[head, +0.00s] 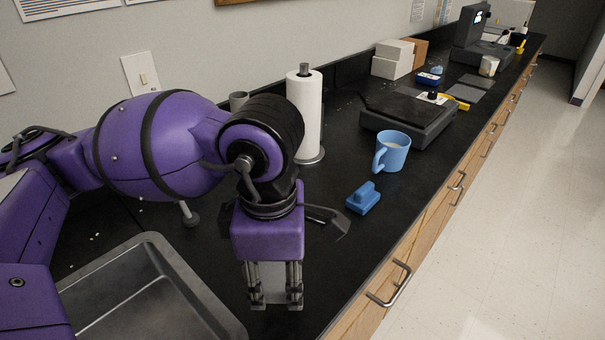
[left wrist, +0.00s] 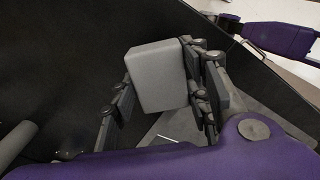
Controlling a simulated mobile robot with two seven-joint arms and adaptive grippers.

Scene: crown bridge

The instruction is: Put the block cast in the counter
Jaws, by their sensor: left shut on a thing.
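A plain light grey block, the block cast (left wrist: 157,78), is held between the fingers of my left gripper (left wrist: 165,92). In the head view, my left gripper (head: 275,298) points down above the black counter (head: 325,255), near its front edge, just right of the metal sink. The grey block (head: 271,272) shows partly between the fingers there. I cannot tell whether it touches the counter. A purple arm piece with a small dark end (left wrist: 226,18) shows at the top right of the left wrist view, too small to read.
The metal sink (head: 150,245) lies left of my gripper. To the right and behind are a blue block-shaped item (head: 363,198), a blue mug (head: 394,152), a paper towel roll (head: 305,115) and a dark flat device (head: 412,115). The counter just right of my gripper is clear.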

